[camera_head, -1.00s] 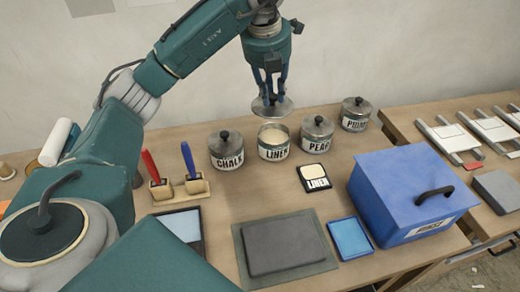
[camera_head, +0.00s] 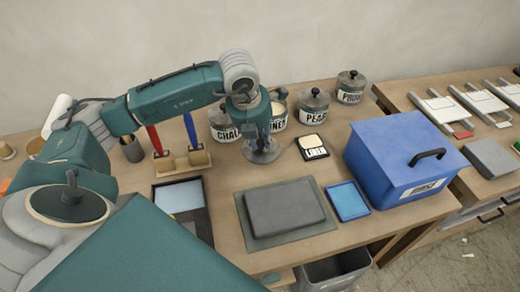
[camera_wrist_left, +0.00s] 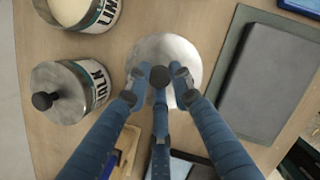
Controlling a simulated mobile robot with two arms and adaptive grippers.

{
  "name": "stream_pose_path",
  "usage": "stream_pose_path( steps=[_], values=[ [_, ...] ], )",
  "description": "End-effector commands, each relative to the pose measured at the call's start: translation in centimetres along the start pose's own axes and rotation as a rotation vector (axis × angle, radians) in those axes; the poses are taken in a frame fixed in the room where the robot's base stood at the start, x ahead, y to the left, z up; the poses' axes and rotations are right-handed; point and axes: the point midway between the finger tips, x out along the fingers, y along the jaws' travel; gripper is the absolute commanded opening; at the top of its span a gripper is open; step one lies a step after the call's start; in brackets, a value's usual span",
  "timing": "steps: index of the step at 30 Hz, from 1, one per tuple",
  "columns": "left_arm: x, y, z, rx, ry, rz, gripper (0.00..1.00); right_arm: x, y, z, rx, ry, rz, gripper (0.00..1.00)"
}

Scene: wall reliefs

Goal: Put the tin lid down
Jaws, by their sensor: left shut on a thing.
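The tin lid (camera_head: 262,156) is a round grey metal disc with a dark knob. My left gripper (camera_head: 258,144) is shut on its knob and holds it low at the table, in front of the tins. In the left wrist view the lid (camera_wrist_left: 178,52) lies under the fingers of the gripper (camera_wrist_left: 161,78). I cannot tell whether the lid touches the table. The LINEN tin (camera_head: 279,118) stands open behind my gripper, with pale contents that also show in the left wrist view (camera_wrist_left: 98,16). My right gripper is not in view.
Lidded tins CHALK (camera_head: 221,134), PEAR (camera_head: 314,115) and another (camera_head: 351,90) stand in the row. A LINEN card (camera_head: 313,153), a grey slab (camera_head: 285,211), a blue tray (camera_head: 348,202) and a blue box (camera_head: 395,172) lie to the right and front. A brush holder (camera_head: 180,162) stands left.

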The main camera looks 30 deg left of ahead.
Motion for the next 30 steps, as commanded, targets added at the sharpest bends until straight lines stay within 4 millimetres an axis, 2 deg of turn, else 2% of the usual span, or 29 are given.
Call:
stream_pose_path(
  steps=[6, 13, 26, 27, 30],
  values=[
    [1.9, 0.0, -0.6, -0.002, 0.003, 0.001, 0.00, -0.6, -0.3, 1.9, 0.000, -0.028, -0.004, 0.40],
    [4.9, 0.1, -1.6, -0.002, 0.002, 0.001, 0.00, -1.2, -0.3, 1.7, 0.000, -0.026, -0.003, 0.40],
    [5.7, 0.0, -1.7, -0.001, -0.001, 0.000, 0.00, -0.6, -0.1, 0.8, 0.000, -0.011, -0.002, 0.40],
    [5.6, 0.0, -1.7, -0.001, -0.001, 0.000, 0.26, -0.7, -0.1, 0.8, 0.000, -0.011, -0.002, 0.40],
    [5.5, 0.0, -1.7, -0.001, -0.001, 0.000, 0.41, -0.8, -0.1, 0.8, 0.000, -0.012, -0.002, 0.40]
  ],
)
